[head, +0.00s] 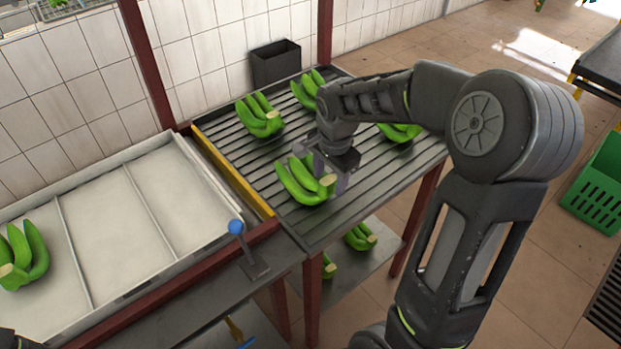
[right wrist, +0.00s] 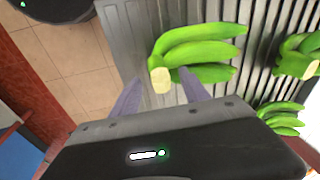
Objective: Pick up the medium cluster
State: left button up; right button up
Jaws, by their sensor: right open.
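A green banana cluster (head: 300,184) with a pale cut stem lies on the dark slatted table, near its front. My right gripper (head: 333,168) is low over the table beside this cluster, at its stem end. In the right wrist view the jaws (right wrist: 162,92) are open, and the same cluster (right wrist: 205,50) lies at the fingertips, its cut stem between them. Other clusters on the table are at the back left (head: 260,117), the back (head: 306,90) and the right (head: 400,131). Sizes are hard to compare. My left gripper is not seen.
A pale divided tray (head: 150,225) on the left holds another cluster (head: 24,255). A blue-knobbed lever (head: 237,228) stands at the table's near left corner. More clusters lie on the shelf below (head: 360,237). A black bin (head: 276,64) stands behind; a green crate (head: 597,185) is right.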

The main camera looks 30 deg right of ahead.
grip_shut()
dwell(0.6)
jog(key=shift+w+r, duration=0.1)
dwell(0.3)
